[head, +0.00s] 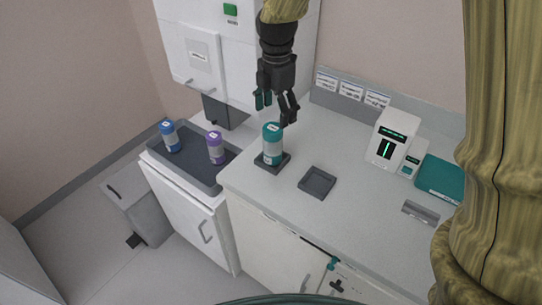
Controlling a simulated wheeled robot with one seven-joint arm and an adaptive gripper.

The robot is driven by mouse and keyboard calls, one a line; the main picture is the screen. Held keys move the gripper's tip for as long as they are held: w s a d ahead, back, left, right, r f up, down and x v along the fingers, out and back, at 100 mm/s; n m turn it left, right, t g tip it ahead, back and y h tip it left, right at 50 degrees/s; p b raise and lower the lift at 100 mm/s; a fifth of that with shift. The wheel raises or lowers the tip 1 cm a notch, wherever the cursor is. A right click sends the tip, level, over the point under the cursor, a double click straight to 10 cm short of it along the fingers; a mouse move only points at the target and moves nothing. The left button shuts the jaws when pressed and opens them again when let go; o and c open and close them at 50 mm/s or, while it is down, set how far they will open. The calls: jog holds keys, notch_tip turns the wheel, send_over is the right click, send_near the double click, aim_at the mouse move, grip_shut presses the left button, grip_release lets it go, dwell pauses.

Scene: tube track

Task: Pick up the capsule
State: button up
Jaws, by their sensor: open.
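A capsule with teal ends and a pale band (272,144) stands upright on a dark square base on the counter, left of centre in the head view. My gripper (276,108) is open and hangs above it, pointing down. Its fingers are close over the top of the capsule, and one finger reaches down near its right side. I cannot tell whether they touch. Two other capsules, a blue one (170,136) and a purple one (215,147), stand in a dark tray (187,168) to the left.
An empty dark square holder (317,182) lies right of the teal capsule. A white device with a green display (392,138) and a teal pad (440,177) stand farther right. A white wall cabinet (205,45) is behind. The front counter is clear.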

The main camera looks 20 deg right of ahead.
aim_at(274, 128)
jog(key=shift+w+f+b, duration=0.1)
jog(key=shift+f+b, duration=0.3)
jog(key=shift+f, duration=0.25)
jog(key=shift+w+a+f, duration=0.15)
jog(key=shift+w+f, duration=0.3)
jog(key=shift+f, duration=0.05)
jog(key=shift+s+f+p, duration=0.15)
jog(key=shift+f+p, duration=0.3)
jog(key=shift+f, duration=2.25)
notch_tip(274, 128, down, 3)
jog(key=shift+a+f+p, duration=0.15)
jog(key=shift+f+p, duration=0.05)
jog(key=shift+p, duration=0.6)
jog(key=shift+f, duration=0.8)
jog(key=c, duration=1)
